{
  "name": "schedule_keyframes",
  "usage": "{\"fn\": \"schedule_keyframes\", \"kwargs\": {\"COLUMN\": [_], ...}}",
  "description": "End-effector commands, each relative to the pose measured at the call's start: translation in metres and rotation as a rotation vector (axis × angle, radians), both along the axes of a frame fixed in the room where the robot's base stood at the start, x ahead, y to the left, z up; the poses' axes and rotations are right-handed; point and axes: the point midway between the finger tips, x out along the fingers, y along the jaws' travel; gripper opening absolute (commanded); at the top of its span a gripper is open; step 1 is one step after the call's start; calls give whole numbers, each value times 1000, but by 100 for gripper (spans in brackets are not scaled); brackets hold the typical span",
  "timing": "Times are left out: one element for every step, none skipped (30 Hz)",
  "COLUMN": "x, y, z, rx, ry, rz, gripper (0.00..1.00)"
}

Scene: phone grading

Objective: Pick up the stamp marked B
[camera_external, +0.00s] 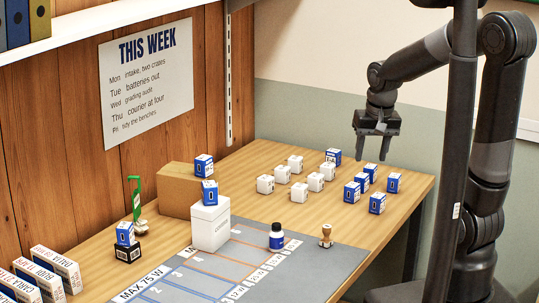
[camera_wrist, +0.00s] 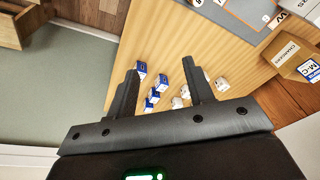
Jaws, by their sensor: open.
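A small stamp (camera_external: 326,235) with a tan wooden handle stands upright at the right edge of the grey mat (camera_external: 335,258). I cannot read a letter on it. A green upright piece (camera_external: 134,195) stands at the left, with small pale pieces at its foot; I cannot tell whether these are stamps. My gripper (camera_external: 374,156) is open and empty, above the far right part of the table, behind and to the right of the wooden-handled stamp. In the wrist view, my gripper (camera_wrist: 160,66) has its fingers wide apart, with no stamp clearly visible between them.
Several blue boxes (camera_external: 365,180) and white boxes (camera_external: 294,164) stand below my gripper on the wooden table (camera_external: 265,212). A cardboard box (camera_external: 176,192) is behind. Bare wood separates the boxes and mat.

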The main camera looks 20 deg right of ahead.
Motion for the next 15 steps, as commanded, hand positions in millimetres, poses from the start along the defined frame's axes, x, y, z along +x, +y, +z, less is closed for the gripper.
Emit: {"fn": "schedule_keyframes", "kwargs": {"x": [6,9,12,14,16,18,19,20,21,22,22,22,22,22,22], "y": [14,21,31,38,46,55,62,68,76,81,86,92,95,98,102], "z": [-13,-19,-28,-35,-42,-51,-58,-64,-72,-78,-83,-89,-92,-96,-99], "rx": [-3,-4,-6,-8,-10,-13,-16,-19,-23,-25,-28,-31,-32,-35,-36], "ry": [30,45,64,78,92,110,123,135,148,157,166,175,180,186,191], "rz": [0,-4,-9,-14,-19,-25,-29,-34,-40,-44,-47,-51,-54,-58,-60], "gripper": [48,48,48,48,48,48,48,48,48,48,48,48,48,48,48]}}
